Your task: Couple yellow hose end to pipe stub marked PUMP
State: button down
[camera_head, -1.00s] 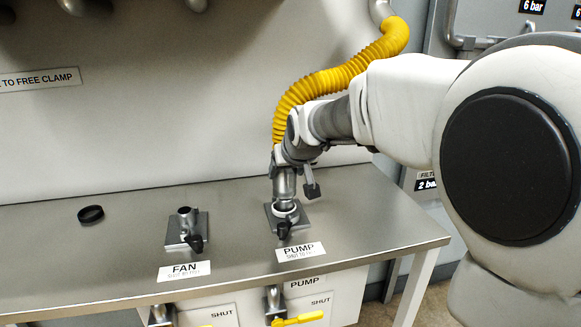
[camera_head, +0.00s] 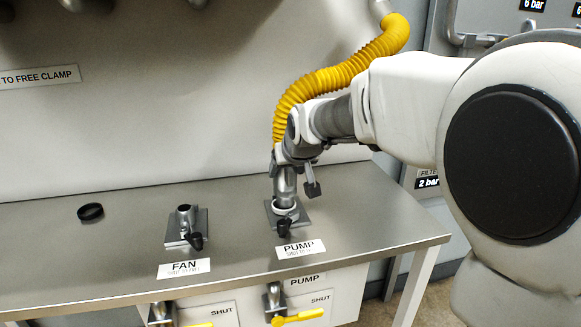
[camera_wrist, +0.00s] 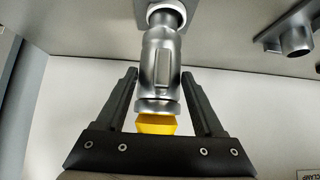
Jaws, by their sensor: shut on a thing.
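The yellow hose (camera_head: 340,75) hangs in an arc from the upper right down behind my gripper (camera_head: 285,165). Its grey metal end (camera_head: 286,187) points down onto the PUMP stub's base plate (camera_head: 303,213), with a white ring (camera_head: 285,208) at the bottom. In the wrist view my gripper (camera_wrist: 160,75) has a finger on each side of the metal hose end (camera_wrist: 161,60) and is shut on it. The hose end looks upright and in line with the stub. The stub itself is hidden, so I cannot tell how fully it is seated.
The FAN stub (camera_head: 186,217) stands open to the left, and also shows in the wrist view (camera_wrist: 296,38). A black ring-shaped cap (camera_head: 90,212) lies further left on the steel table (camera_head: 130,240). A small black lever (camera_head: 284,229) is at the PUMP stub. A yellow valve handle (camera_head: 298,317) is below.

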aim_at(287, 181)
jog(key=shift+f, duration=0.15)
jog(key=shift+f+b, duration=0.35)
jog(key=shift+b, duration=0.15)
jog(key=shift+f+b, duration=0.35)
jog(key=shift+f, duration=0.1)
dwell(0.3)
jog(key=shift+f, duration=0.35)
jog(key=shift+f+b, duration=0.25)
jog(key=shift+b, duration=0.2)
jog(key=shift+c, duration=1.1)
grip_release()
jog(key=shift+o, duration=1.1)
jog(key=shift+s, duration=0.1)
